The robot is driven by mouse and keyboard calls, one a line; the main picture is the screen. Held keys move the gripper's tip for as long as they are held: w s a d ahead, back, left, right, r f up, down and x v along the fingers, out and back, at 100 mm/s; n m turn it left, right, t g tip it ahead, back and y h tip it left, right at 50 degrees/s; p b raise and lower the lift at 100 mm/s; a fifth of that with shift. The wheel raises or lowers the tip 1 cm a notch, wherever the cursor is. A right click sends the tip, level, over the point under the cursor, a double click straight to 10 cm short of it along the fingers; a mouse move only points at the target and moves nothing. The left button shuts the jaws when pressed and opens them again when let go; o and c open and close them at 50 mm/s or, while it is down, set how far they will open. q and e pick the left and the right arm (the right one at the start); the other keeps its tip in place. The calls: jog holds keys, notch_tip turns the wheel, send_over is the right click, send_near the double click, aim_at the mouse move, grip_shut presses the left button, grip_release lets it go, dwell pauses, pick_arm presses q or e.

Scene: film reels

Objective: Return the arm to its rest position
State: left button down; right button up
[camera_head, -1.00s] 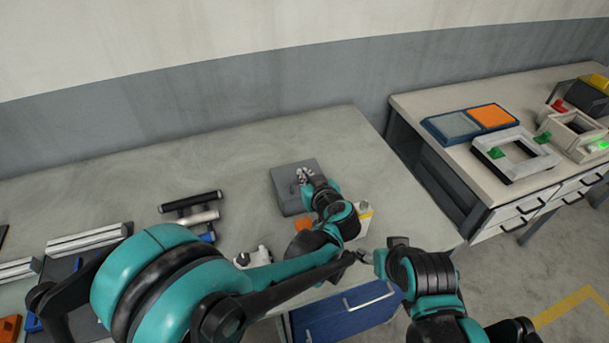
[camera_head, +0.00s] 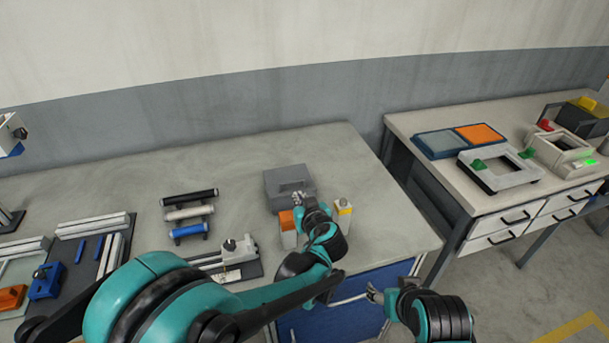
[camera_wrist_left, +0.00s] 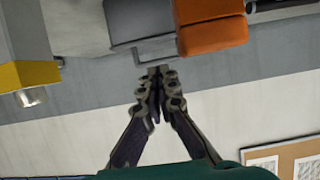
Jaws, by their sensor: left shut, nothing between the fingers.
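My left arm reaches in from the left over the bench (camera_head: 110,185). Its gripper (camera_head: 298,198) is at the front edge of a grey box with a handle (camera_head: 288,178), between an orange-topped bottle (camera_head: 287,222) and a white bottle with a yellow band (camera_head: 343,212). In the left wrist view the gripper (camera_wrist_left: 158,74) is shut and empty, its fingers together. The orange cap (camera_wrist_left: 212,32) and the grey box (camera_wrist_left: 150,18) are just beyond the fingertips. My right gripper (camera_head: 373,294) is low at the bench's front; its jaws are too small to tell.
Black, white and blue rollers (camera_head: 188,212) lie left of the box. A small fixture (camera_head: 235,252) is near my left forearm. A blue cabinet (camera_head: 340,318) is under the bench. A second bench (camera_head: 450,180) with trays stands right, across a gap.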

pick_arm(q)
jog(key=s+a+r+m+g+h, duration=0.15)
jog(key=s+a+g, duration=0.35)
jog(key=s+a, duration=1.15)
jog(key=s+d+f+m+h, duration=0.1)
jog(key=s+f+m+h, duration=0.1)
jog(key=s, duration=0.8)
jog(key=shift+s+d+f+g+h, duration=0.25)
jog(key=shift+s+f+g+h, duration=0.05)
jog(key=shift+s+h, duration=0.1)
